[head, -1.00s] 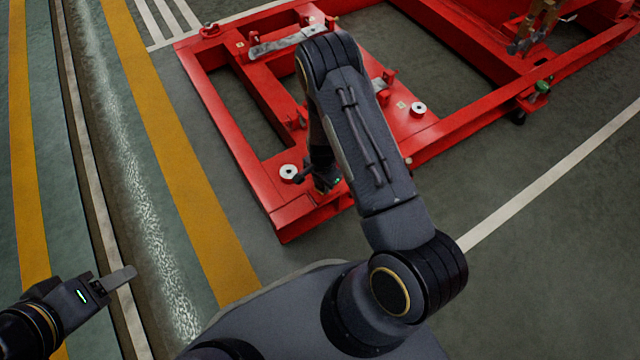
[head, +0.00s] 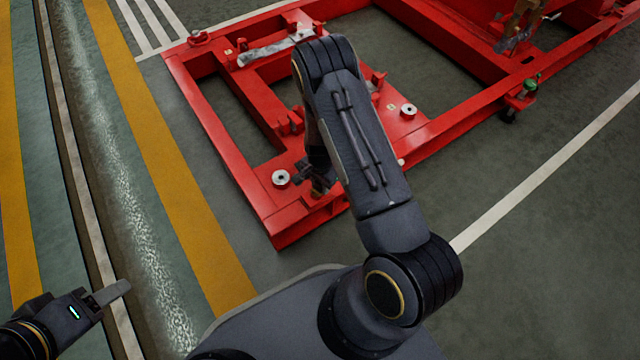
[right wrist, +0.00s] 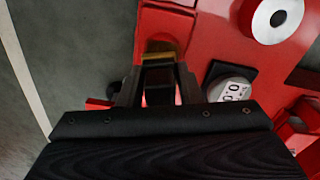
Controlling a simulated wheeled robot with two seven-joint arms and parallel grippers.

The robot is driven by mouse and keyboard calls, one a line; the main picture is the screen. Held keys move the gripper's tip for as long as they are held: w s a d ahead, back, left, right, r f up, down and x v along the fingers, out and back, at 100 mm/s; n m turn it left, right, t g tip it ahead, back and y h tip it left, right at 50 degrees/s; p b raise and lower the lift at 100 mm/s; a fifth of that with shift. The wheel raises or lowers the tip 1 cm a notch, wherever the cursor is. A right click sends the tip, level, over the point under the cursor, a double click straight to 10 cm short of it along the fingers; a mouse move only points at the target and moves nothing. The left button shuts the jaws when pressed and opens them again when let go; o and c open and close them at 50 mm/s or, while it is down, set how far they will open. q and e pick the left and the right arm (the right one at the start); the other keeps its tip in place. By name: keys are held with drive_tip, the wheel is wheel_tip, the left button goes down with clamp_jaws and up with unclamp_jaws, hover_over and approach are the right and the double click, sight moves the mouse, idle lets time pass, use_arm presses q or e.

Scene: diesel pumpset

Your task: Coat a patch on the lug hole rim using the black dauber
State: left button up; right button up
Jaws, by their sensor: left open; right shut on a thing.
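The red frame (head: 285,222) carries pale round lugs with dark center holes. One lug (head: 281,178) sits at its near left corner and another (head: 408,110) farther right. My right gripper (head: 313,182) is just right of the near lug, largely hidden under my arm. In the right wrist view my right gripper (right wrist: 160,82) is shut on a dark piece, the black dauber (right wrist: 159,88), mostly hidden between the fingers. A lug with its hole (right wrist: 277,20) lies up and right of it, apart from the fingers. My left gripper (head: 112,293) is open and empty at the lower left.
A grey metal bar (head: 270,50) lies on the frame's far left part. A green-topped fitting (head: 528,88) stands at its right side. A round piece with a marked white face (right wrist: 232,90) is beside the right fingers. Floor left of the frame is clear.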

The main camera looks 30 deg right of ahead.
sight(312, 194)
drive_tip(key=shift+a+r, duration=0.1)
drive_tip(key=shift+a, duration=0.35)
drive_tip(key=shift+s+a, duration=0.15)
drive_tip(key=shift+a, duration=1)
drive_tip(key=shift+d, duration=0.1)
drive_tip(key=shift+d, duration=0.5)
drive_tip(key=shift+d+f+b, duration=0.2)
drive_tip(key=shift+d+b, duration=0.15)
drive_tip(key=shift+d, duration=0.75)
drive_tip(key=shift+r, duration=0.15)
